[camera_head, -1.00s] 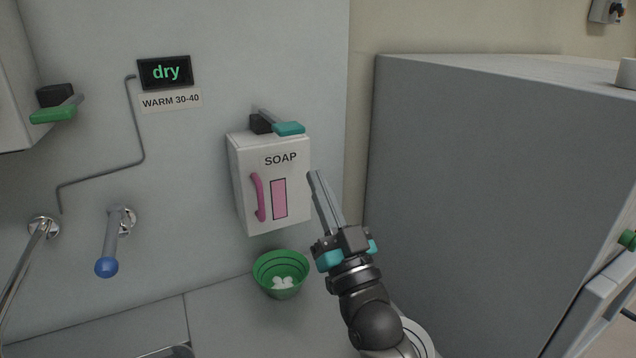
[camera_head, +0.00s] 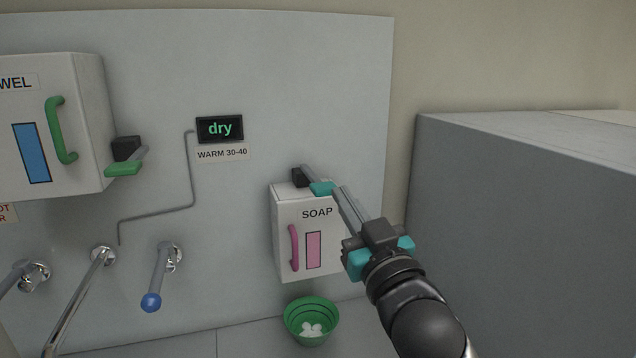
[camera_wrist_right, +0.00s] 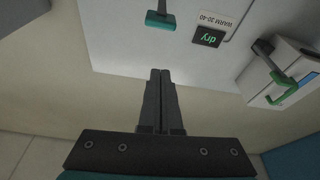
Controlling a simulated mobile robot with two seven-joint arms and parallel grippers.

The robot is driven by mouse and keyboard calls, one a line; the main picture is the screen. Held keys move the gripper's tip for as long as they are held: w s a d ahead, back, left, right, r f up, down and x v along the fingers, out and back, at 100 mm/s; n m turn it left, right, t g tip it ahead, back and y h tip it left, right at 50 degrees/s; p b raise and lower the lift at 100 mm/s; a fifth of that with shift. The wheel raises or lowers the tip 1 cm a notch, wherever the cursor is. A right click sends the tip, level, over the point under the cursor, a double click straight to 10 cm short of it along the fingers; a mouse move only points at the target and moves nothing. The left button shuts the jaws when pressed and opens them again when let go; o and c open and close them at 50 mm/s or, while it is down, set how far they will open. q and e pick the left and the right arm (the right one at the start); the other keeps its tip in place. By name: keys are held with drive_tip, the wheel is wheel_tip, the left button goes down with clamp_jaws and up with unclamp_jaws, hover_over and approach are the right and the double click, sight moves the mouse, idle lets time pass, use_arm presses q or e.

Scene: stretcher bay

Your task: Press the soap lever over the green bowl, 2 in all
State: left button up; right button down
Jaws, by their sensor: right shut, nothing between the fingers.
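The white soap dispenser (camera_head: 283,220) hangs on the wall with a pink handle and a pink window on its front. Its lever with a teal pad (camera_head: 321,188) sticks out over the top; the teal pad also shows in the wrist view (camera_wrist_right: 160,22). My right gripper (camera_head: 340,190) is shut and empty. Its tips appear close beside the pad in the head view, but apart from it in the wrist view (camera_wrist_right: 160,74). The green bowl (camera_head: 292,325) stands below the dispenser with white blobs in it. My left gripper is out of view.
A towel dispenser (camera_head: 85,130) with a green lever (camera_head: 124,169) hangs at the left. A blue-knobbed tap lever (camera_head: 152,300) and a spout (camera_head: 82,290) are below. A display (camera_head: 220,129) reads "dry". A large grey cabinet (camera_head: 500,220) stands at the right.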

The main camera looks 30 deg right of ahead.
idle(0.3)
drive_tip(key=shift+w, duration=0.15)
wheel_tip(320, 180, up, 3)
hover_over(325, 194)
wheel_tip(325, 194, down, 4)
drive_tip(key=shift+w+r, duration=0.1)
drive_tip(key=shift+r, duration=0.15)
drive_tip(key=shift+f, duration=0.45)
